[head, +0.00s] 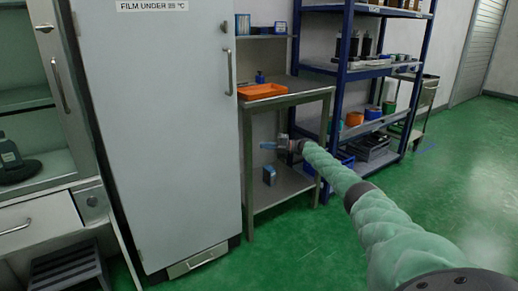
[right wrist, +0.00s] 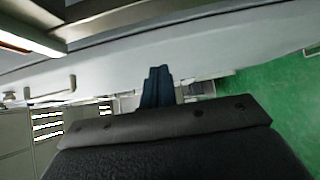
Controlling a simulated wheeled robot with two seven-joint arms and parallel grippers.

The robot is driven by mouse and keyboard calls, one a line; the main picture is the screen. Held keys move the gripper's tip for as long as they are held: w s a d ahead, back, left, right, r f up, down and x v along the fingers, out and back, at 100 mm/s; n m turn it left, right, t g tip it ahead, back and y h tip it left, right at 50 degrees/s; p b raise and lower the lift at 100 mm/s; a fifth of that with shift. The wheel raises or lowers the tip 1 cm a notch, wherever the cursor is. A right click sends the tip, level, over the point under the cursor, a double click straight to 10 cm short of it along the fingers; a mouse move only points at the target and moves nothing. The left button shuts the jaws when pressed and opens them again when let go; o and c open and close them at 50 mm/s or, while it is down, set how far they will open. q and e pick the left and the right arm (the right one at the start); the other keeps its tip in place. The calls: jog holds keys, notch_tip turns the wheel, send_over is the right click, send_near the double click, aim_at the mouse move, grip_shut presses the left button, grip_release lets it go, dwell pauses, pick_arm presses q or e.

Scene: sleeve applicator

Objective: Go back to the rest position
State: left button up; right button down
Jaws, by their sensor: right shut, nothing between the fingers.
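My right arm, in a pale green sleeve, reaches from the lower right of the head view toward a metal side table (head: 300,92). My right gripper (head: 268,146) is at its end, in front of the space between the table's top and lower shelf. Its fingers are together and nothing shows between them. The right wrist view shows the closed dark blue fingers (right wrist: 158,88) past a black housing. My left gripper is in neither view.
A tall grey cabinet (head: 165,130) stands left of the table. An orange tray (head: 262,91) sits on the tabletop and a small blue box (head: 269,175) on the lower shelf. A blue-framed rack (head: 376,68) stands behind at right. Green floor (head: 460,150) is open at right.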

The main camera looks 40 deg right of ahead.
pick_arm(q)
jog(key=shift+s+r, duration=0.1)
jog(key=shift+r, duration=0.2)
